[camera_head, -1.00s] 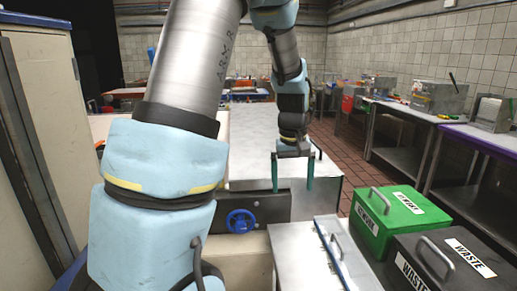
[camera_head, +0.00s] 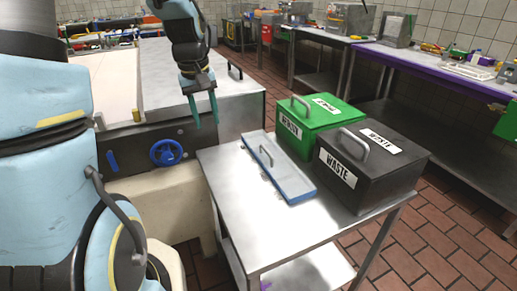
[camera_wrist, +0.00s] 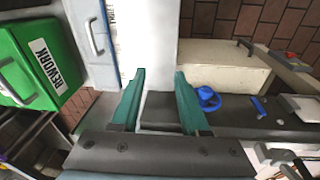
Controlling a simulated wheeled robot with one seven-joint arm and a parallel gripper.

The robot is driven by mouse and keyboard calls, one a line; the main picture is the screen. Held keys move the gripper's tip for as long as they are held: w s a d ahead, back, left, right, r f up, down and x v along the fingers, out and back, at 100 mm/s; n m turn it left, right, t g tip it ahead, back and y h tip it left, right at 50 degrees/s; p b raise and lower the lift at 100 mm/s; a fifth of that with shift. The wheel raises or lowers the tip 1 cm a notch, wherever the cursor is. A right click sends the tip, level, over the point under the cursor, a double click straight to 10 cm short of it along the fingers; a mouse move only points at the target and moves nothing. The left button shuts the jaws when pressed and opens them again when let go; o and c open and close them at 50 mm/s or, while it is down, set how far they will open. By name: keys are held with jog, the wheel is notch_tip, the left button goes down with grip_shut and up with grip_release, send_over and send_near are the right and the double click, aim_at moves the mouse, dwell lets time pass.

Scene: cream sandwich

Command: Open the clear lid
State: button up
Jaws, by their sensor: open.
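The clear lid (camera_head: 267,158) appears to be the top of a flat, blue-edged tray (camera_head: 304,191) on a small steel table. It lies flat and has a thin metal handle (camera_head: 264,155). The lid also shows at the top left of the wrist view (camera_wrist: 92,45), with its handle (camera_wrist: 94,37). My gripper (camera_head: 206,112) is open and empty, with its teal fingers pointing down. In the head view it hangs to the left of and beyond the lid, apart from it. Its fingers also show in the wrist view (camera_wrist: 160,76).
A green rework bin (camera_head: 318,113) and a black waste bin (camera_head: 372,165) stand right of the tray. The steel table (camera_head: 270,235) is bare in front. A machine with a blue handwheel (camera_head: 166,152) stands to the left. A purple-edged bench (camera_head: 437,67) is at the back right.

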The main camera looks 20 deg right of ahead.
jog(key=n+h+b, duration=0.1)
jog(key=b, duration=0.2)
send_near(264, 147)
jog(key=v, duration=0.3)
jog(key=shift+g, duration=0.4)
jog(key=f+p, duration=0.1)
jog(key=f, duration=0.2)
jog(key=d+f, duration=0.1)
jog(key=f, duration=0.3)
jog(key=d+f+p, duration=0.1)
jog(key=f, duration=0.2)
jog(key=shift+w+f+p, duration=0.3)
jog(key=shift+w, duration=0.1)
grip_shut()
